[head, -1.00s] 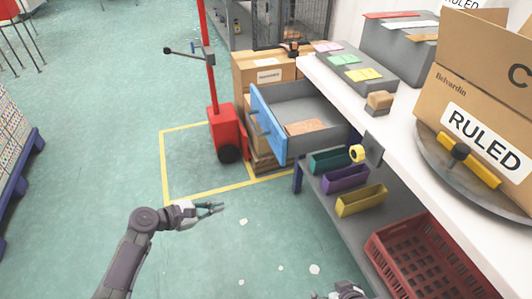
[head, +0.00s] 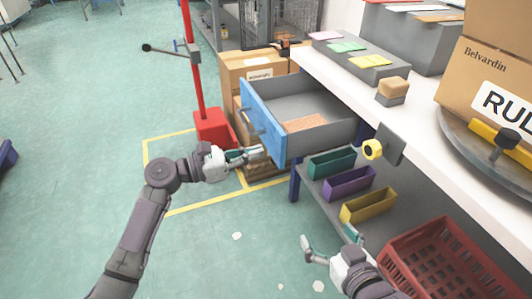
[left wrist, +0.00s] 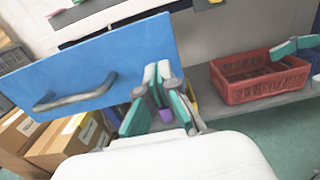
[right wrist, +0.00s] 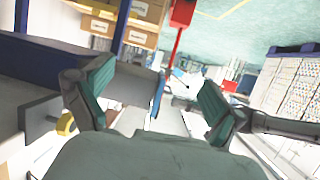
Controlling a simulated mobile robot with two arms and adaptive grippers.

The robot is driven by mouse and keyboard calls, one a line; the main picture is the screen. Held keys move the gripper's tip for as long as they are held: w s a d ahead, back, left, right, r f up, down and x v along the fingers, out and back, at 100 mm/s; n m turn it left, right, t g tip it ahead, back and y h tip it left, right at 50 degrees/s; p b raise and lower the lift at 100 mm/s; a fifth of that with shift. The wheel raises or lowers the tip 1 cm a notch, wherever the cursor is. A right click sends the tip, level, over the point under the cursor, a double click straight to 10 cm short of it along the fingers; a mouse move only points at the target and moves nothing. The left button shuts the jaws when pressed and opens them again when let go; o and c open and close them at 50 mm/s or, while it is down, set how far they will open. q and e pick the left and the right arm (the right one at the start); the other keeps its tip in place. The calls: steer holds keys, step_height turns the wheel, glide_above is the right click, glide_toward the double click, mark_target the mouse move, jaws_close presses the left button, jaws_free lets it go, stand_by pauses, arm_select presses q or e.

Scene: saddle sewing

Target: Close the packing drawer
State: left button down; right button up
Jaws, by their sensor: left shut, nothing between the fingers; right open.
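The packing drawer, with a blue front (head: 265,118) and grey sides, stands pulled out from under the white bench. A brown piece (head: 305,123) lies inside it. The grey bar handle on its front shows in the left wrist view (left wrist: 75,100). My left gripper (head: 258,152) is shut and empty, close to the lower part of the blue front; whether it touches cannot be told. Its closed fingers show in the left wrist view (left wrist: 155,95) by the panel's right end. My right gripper (head: 330,240) is open and empty, low in front of the yellow bin.
Teal (head: 332,163), purple (head: 350,184) and yellow (head: 368,206) bins and a red crate (head: 440,250) stand below the bench. A red post base (head: 212,128) and cardboard boxes (head: 255,70) stand beyond the drawer.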

mark_target(276, 147)
arm_select(q)
steer(key=shift+b+x, duration=0.35)
steer(key=shift+x, duration=1.35)
arm_select(e)
steer(key=r+t, duration=0.1)
steer(key=w+r+t, duration=0.1)
steer(key=a+r, duration=0.1)
steer(key=r, duration=0.1)
steer(key=shift+w+r+t+y, duration=0.1)
steer(key=shift+w+t+y, duration=0.15)
steer(key=shift+t+y, duration=0.15)
